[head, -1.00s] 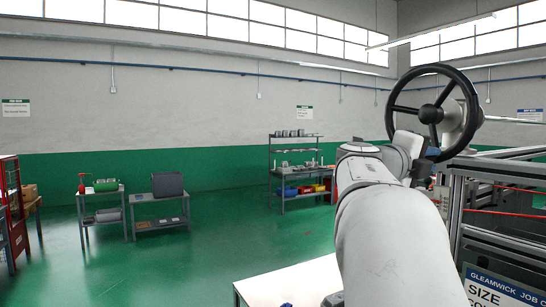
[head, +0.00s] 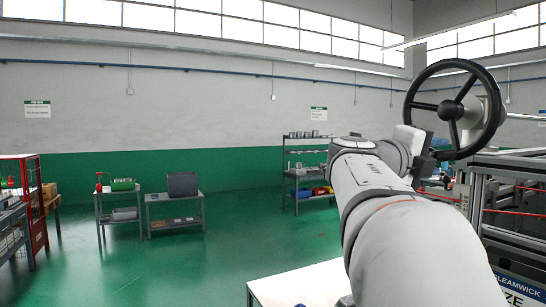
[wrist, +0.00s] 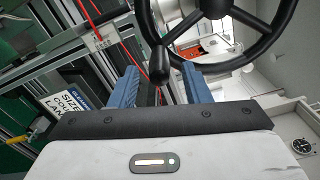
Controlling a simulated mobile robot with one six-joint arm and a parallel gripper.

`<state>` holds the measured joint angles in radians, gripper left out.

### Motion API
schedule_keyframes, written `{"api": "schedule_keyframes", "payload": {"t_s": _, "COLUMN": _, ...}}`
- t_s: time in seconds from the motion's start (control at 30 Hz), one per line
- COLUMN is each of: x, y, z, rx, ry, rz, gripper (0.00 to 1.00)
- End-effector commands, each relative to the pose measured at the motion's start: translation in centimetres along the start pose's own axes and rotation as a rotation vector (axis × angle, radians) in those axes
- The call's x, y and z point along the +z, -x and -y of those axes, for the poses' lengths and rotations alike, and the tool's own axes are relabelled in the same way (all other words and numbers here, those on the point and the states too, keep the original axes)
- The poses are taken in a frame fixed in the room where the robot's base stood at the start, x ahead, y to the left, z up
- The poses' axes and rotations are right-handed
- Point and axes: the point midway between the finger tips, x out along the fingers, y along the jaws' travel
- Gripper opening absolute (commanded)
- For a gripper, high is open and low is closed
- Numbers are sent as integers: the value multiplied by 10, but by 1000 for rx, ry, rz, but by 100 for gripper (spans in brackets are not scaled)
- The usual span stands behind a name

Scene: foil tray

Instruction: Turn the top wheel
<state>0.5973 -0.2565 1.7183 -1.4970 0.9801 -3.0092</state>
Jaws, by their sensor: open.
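A black handwheel (head: 450,110) with spokes and a round hub stands upright at the upper right of the head view, in front of a pale housing. In the wrist view the wheel (wrist: 258,47) fills the top, and its black handle (wrist: 159,66) points down from the rim. My gripper (wrist: 160,80) is open, with its two blue fingers apart on either side of the handle in the picture. I cannot tell whether the handle is deep between the fingers or just beyond them. In the head view my arm hides most of the gripper, which is at the wheel's lower left.
A metal frame (head: 478,205) with red lines stands below and right of the wheel. A white table (head: 300,285) is low in front. Shelves (head: 300,160) and two small benches (head: 174,207) stand farther back. The green floor (head: 215,250) at left is largely clear.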

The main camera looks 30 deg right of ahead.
Motion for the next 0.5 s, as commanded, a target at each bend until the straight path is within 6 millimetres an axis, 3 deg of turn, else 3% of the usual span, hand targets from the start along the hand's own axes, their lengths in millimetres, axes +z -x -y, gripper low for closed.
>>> {"api": "schedule_keyframes", "payload": {"t_s": 0.2, "x": 0, "y": 23, "z": 0, "rx": 0, "ry": 1, "rz": 1, "gripper": 43}}
{"api": "schedule_keyframes", "payload": {"t_s": 0.5, "x": 0, "y": 27, "z": 0, "rx": 0, "ry": 1, "rz": 0, "gripper": 43}}
